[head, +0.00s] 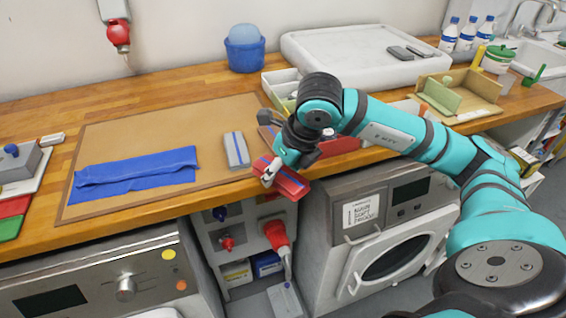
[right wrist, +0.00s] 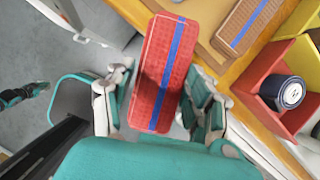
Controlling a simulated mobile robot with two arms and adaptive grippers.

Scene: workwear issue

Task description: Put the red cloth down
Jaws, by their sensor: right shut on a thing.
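The red cloth (head: 284,178) is a folded, oblong bundle with a blue stripe along it. It also shows in the right wrist view (right wrist: 152,85), between the two fingers. My right gripper (head: 274,174) is shut on it and holds it at the front edge of the wooden counter (head: 178,212), partly out past the edge. In the right wrist view, floor shows to the left of the cloth and the counter to the right. My left gripper is in neither view.
A brown mat (head: 140,135) on the counter carries a blue cloth (head: 135,172) and a grey striped bundle (head: 237,150) close to the red cloth. A red open box (head: 340,146) stands to the right, behind my arm. The mat's middle is bare. Machines stand below the counter.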

